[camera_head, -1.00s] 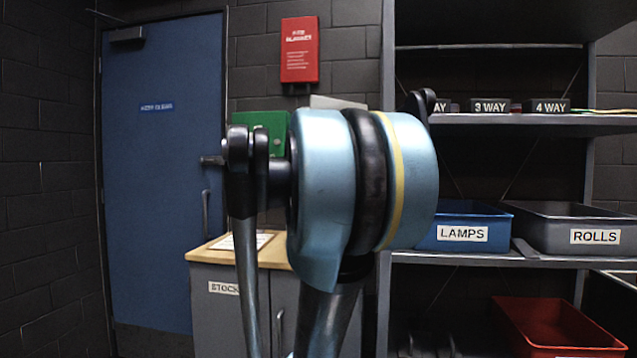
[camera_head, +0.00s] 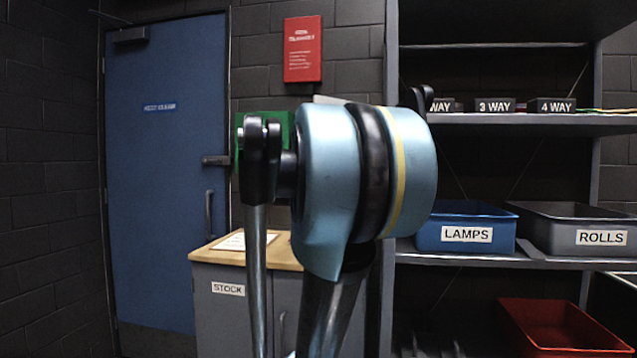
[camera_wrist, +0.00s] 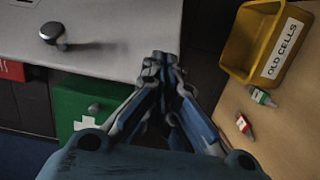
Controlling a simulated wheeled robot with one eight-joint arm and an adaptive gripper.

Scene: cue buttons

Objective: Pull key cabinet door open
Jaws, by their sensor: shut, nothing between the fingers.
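A light grey cabinet face (camera_wrist: 120,25) with a dark round knob (camera_wrist: 52,33) fills the upper left of the wrist view; I take it to be the key cabinet, and its door looks shut. My gripper (camera_wrist: 160,62) is shut and empty, its fingertips at the right edge of that face, apart from the knob, which lies to the left. In the head view only a pale top edge of the cabinet (camera_head: 325,99) shows; my arm hides the rest and my gripper.
Shelving with a blue LAMPS bin (camera_head: 464,227) is at right.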

